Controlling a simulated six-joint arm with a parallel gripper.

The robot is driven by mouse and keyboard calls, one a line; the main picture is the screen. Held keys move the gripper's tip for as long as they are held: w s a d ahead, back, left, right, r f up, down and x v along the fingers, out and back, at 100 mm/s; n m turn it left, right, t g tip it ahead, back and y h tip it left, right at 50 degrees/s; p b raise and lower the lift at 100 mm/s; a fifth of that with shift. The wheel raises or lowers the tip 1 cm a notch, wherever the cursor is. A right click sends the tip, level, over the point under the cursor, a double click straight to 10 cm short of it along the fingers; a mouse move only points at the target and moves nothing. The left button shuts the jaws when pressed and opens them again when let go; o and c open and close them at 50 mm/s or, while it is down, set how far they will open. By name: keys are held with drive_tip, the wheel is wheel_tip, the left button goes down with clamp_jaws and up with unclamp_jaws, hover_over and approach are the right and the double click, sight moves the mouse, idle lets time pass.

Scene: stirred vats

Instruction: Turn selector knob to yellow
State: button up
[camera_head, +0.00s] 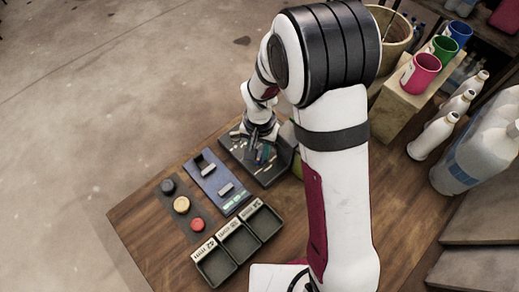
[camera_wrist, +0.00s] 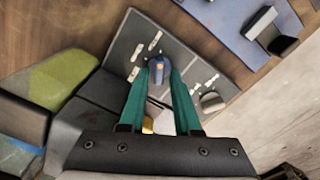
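A dark grey panel (camera_wrist: 182,55) with white labels lies under my gripper in the wrist view. A blue knob (camera_wrist: 158,65) stands on it. The two teal fingers of my gripper (camera_wrist: 160,76) reach down to this knob, one on each side, with a gap between them. I cannot tell whether they press on it. A silvery rounded part (camera_wrist: 212,101) sits on the panel to the right. No yellow mark on the panel can be made out. In the head view the panel (camera_head: 233,148) is partly covered by my gripper (camera_head: 261,153).
A blue panel (camera_head: 217,181) with sliders, a strip with black, yellow and red buttons (camera_head: 197,225), and black trays (camera_head: 240,243) stand nearby on the wooden table (camera_head: 140,222). Cups and white bottles (camera_head: 432,138) are at the right. A dark block (camera_wrist: 100,95) and green surface (camera_wrist: 65,78) flank my gripper.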

sight(260, 155)
drive_tip(key=shift+o, duration=0.6)
drive_tip(key=shift+s, duration=0.1)
wheel_tip(260, 155, up, 16)
drive_tip(key=shift+d+f, duration=0.1)
